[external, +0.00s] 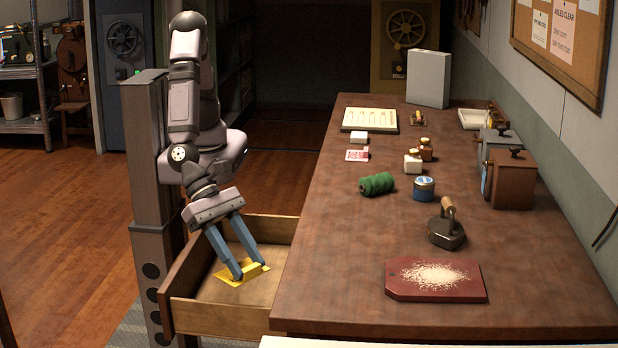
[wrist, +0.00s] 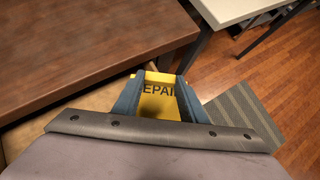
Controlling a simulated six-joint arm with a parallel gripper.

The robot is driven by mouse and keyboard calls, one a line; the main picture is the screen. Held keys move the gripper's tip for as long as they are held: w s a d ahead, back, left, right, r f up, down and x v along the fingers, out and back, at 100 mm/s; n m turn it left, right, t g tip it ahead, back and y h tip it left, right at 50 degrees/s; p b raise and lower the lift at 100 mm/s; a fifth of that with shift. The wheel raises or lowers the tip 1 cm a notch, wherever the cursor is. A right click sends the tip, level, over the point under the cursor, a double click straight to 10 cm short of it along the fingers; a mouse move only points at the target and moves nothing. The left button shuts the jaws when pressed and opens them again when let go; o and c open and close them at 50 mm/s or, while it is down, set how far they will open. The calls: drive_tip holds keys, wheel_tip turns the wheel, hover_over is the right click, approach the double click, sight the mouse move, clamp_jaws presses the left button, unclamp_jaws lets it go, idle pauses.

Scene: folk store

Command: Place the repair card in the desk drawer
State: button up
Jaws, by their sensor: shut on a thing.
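The yellow repair card (external: 232,277) is low inside the open desk drawer (external: 225,318), close to the drawer floor; I cannot tell if it touches the floor. In the wrist view the card (wrist: 158,103) shows dark letters reading "EPAI", with its sides hidden by the fingers. My gripper (external: 251,270) reaches down into the drawer with its blue fingers shut on a raised yellow part of the card. In the wrist view my gripper (wrist: 155,92) has a finger on each side of the card.
The wooden desk (external: 345,235) stands right of the drawer. On it are a dark red board (external: 405,290) with pale grains, a flat iron (external: 446,232), a green spool (external: 376,184) and a blue tin (external: 424,190). The drawer walls surround my fingers.

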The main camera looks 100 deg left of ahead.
sight(261, 303)
drive_tip(key=a+f+n+t+y, duration=0.1)
drive_tip(key=a+f+n+y, duration=0.3)
drive_tip(key=a+n, duration=0.3)
drive_tip(key=shift+w+a+t+y, duration=0.3)
drive_tip(key=shift+w+a+y, duration=0.25)
drive_tip(key=shift+a, duration=0.95)
drive_tip(key=shift+s, duration=0.1)
drive_tip(key=shift+f, duration=5)
